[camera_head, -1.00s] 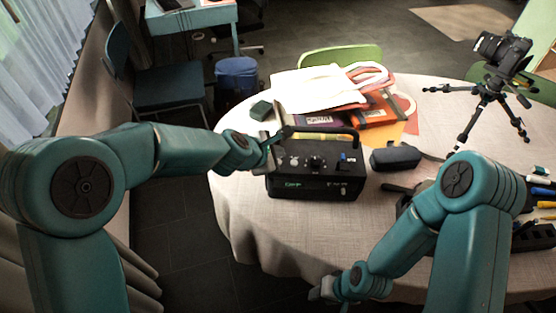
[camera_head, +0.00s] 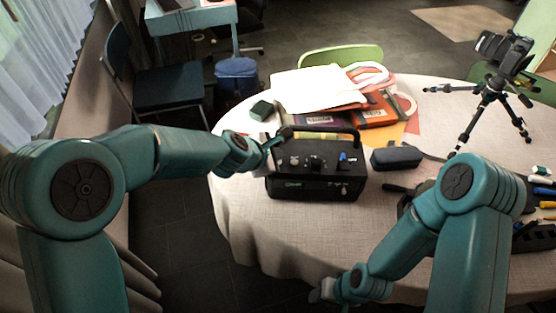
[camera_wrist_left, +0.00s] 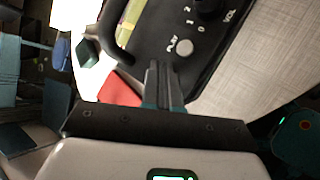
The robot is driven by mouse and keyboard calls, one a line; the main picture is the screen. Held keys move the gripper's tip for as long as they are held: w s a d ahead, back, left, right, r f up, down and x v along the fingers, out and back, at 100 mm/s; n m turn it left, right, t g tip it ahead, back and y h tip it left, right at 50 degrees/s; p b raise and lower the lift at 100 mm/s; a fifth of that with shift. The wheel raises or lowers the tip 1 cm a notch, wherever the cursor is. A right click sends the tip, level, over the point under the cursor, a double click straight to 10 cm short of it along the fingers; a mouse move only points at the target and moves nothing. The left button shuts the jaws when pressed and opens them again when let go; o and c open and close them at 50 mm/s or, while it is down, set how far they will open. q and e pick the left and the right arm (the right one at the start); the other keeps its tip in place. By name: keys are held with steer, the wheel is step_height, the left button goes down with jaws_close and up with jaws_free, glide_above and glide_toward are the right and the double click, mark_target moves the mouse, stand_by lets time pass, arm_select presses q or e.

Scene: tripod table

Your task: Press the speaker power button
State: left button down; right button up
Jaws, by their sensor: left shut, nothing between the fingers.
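The speaker (camera_head: 318,188) is a black box with a carry handle, standing on the round table. Its top panel has knobs and a blue part, and its front has small green lettering. In the left wrist view, a pale round button (camera_wrist_left: 184,47) sits on the speaker's top panel (camera_wrist_left: 160,22). My left gripper (camera_head: 281,137) is at the speaker's left end. Its fingers (camera_wrist_left: 162,70) are shut and empty, with the tips just short of the button in the picture; I cannot tell if they touch. My right gripper (camera_head: 325,290) is low at the table's front edge, its jaws unclear.
A black case (camera_head: 397,158) lies right of the speaker. Bags and folders (camera_head: 320,90) lie behind it, with a small green box (camera_head: 261,110) to their left. A camera on a tripod (camera_head: 490,100) stands at the right. The tablecloth (camera_head: 290,225) before the speaker is clear.

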arm_select(q)
steer(key=shift+f+b, duration=0.3)
steer(key=shift+f, duration=0.05)
steer(key=shift+r, duration=0.1)
stand_by(0.5)
steer(key=shift+r+p, duration=0.7)
steer(key=shift+p, duration=0.1)
step_height(320, 180, up, 5)
steer(key=p, duration=0.5)
stand_by(0.4)
